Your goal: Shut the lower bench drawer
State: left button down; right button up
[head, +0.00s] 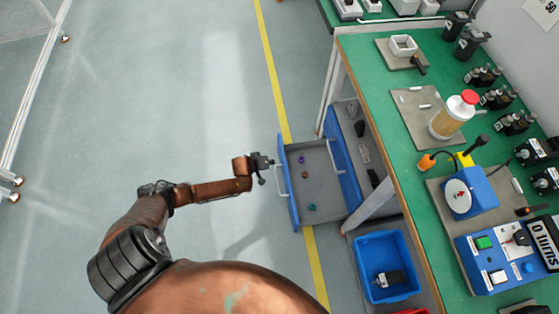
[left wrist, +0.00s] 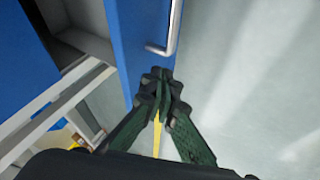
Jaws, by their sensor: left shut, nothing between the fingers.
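The lower bench drawer (head: 290,206) stands pulled out from the bench towards the left in the head view. Its blue front carries a pale bar handle (head: 281,178), and its grey inside holds a few small coloured pieces. The left wrist view shows a blue front (left wrist: 139,35) with the handle (left wrist: 174,30). My left gripper (head: 269,162) is shut and empty, just outside the drawer front near one end of the handle. In the left wrist view its closed fingertips (left wrist: 160,84) are close to the front's edge; I cannot tell whether they touch. My right gripper is out of view.
Another blue drawer front (head: 346,178) with its own handle sits at the bench side. A blue bin (head: 384,265) with a dark part stands beside the bench leg. The green bench top (head: 375,95) carries bottles, fixtures and a control box.

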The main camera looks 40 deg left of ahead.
pick_arm(q)
jog(key=shift+w+d+b, duration=0.45)
jog(key=shift+w+d, duration=0.5)
jog(key=shift+w, duration=0.1)
jog(key=shift+w+d+r, duration=0.1)
jog(key=shift+w+d, duration=0.1)
jog(key=shift+w, duration=0.05)
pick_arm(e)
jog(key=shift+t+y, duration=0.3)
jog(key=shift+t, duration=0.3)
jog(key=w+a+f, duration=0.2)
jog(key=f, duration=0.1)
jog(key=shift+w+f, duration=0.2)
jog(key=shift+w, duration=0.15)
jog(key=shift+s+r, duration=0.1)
